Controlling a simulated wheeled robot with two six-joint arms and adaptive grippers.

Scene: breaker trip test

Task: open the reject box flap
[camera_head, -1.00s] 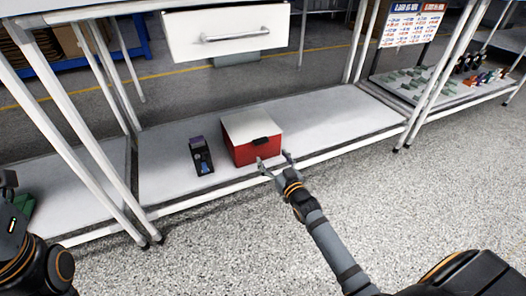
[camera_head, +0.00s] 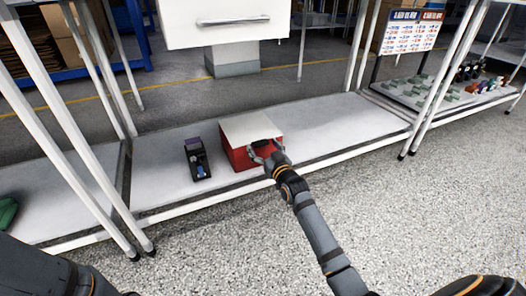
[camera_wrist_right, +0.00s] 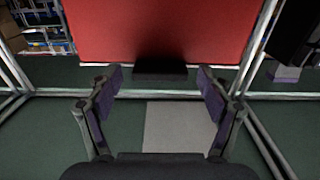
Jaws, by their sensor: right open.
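The reject box (camera_head: 235,156) is a red box with a pale lid (camera_head: 248,128), standing on the low grey shelf. A black handle (camera_wrist_right: 160,70) shows on its red front (camera_wrist_right: 160,30) in the right wrist view. My right gripper (camera_head: 263,150) is at the front of the box in the head view. In the right wrist view my right gripper (camera_wrist_right: 161,82) is open, with one finger to each side of the handle. Whether the fingers touch it I cannot tell. The lid looks closed. My left gripper is out of view.
A black device (camera_head: 197,159) stands on the shelf (camera_head: 162,180) just left of the box. White frame legs rise at both sides, and a white drawer (camera_head: 222,24) hangs above. The shelf right of the box is clear.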

